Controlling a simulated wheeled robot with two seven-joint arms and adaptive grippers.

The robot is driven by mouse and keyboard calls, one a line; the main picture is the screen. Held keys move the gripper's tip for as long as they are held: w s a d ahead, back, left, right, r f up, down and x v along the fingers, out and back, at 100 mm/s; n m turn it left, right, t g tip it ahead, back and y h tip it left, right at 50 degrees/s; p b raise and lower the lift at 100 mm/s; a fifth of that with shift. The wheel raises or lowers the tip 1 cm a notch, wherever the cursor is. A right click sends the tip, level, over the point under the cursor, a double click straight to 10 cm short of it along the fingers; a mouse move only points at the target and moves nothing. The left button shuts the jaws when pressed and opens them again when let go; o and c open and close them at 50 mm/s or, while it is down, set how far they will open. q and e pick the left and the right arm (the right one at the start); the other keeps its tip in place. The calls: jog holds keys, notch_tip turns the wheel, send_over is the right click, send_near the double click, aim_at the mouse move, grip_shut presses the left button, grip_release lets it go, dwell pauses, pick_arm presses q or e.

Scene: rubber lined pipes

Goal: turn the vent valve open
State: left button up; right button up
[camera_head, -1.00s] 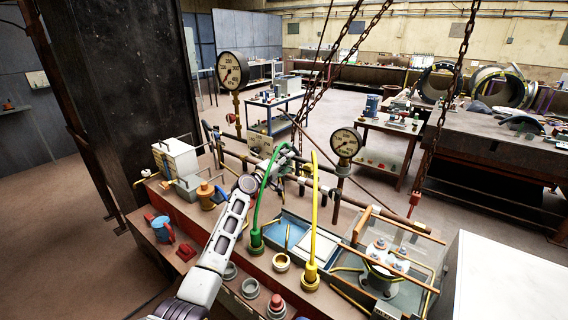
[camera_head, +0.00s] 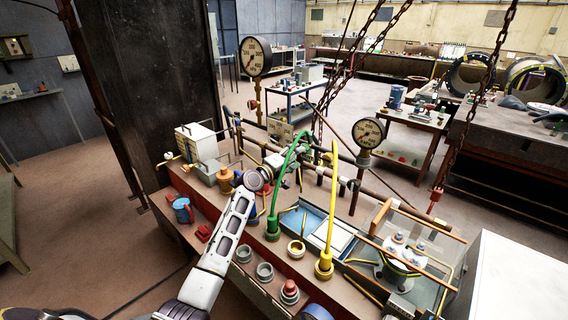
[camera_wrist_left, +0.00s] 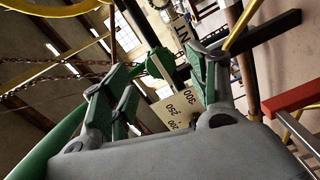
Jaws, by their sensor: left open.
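My left gripper (camera_head: 280,162) reaches the pipe rack beside the upright of the left gauge, partly behind the green hose (camera_head: 284,165). In the left wrist view its green and grey fingers (camera_wrist_left: 152,78) are spread, with nothing clearly held between them. A red bar (camera_wrist_left: 297,98) lies at the right of that view. A small red knob (camera_head: 253,104) is on the pipework; I cannot tell whether it is the vent valve. My right gripper is not visible.
The left gauge (camera_head: 255,56) and right gauge (camera_head: 368,133) stand above the pipes. A yellow hose (camera_head: 332,200) arches in front. Chains (camera_head: 470,112) hang at the right. A blue tray (camera_head: 318,222) and a glass box (camera_head: 405,255) occupy the bench's right part.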

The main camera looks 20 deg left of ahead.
pick_arm(q)
jog(key=shift+v, duration=2.9)
